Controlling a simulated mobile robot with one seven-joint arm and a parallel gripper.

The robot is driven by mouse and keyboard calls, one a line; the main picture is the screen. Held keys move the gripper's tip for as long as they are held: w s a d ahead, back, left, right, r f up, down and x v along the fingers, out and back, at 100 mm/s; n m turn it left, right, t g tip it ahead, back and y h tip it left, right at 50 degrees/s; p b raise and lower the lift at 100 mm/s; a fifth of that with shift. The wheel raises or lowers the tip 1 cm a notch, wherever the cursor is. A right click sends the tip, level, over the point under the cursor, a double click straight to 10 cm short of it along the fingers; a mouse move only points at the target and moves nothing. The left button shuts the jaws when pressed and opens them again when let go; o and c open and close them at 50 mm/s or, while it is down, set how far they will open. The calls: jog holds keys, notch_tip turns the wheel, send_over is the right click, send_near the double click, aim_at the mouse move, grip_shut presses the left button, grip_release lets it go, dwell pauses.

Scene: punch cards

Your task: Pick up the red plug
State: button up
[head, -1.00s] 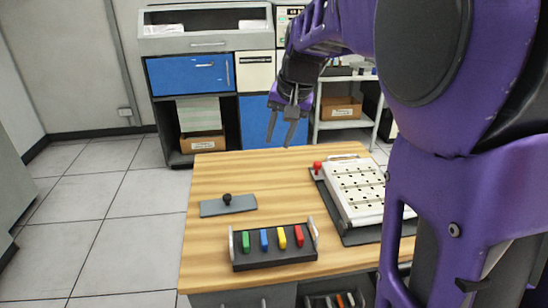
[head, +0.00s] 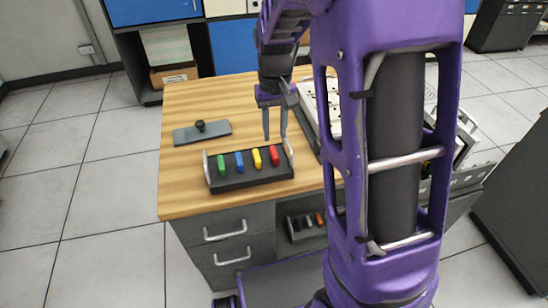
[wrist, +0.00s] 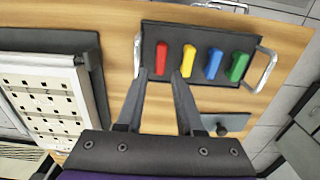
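The red plug (head: 274,155) stands at the right end of a row of plugs in a dark tray (head: 250,181) on the wooden table. In the wrist view the red plug (wrist: 162,59) is at the left end of the row. My gripper (head: 275,138) points down above the right part of the tray and is open, with nothing between its fingers. I cannot tell the exact height of the fingertips above the tray.
Green (head: 221,165), blue (head: 239,162) and yellow (head: 257,159) plugs stand beside the red one. The tray has upright metal handles at both ends. A grey plate with a black knob (head: 202,132) lies behind it. A white punched panel (wrist: 52,105) is close by.

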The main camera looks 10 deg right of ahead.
aim_at(274, 152)
jog(key=shift+f+b, duration=0.65)
jog(key=shift+f, duration=2.55)
jog(key=shift+c, duration=0.2)
grip_shut()
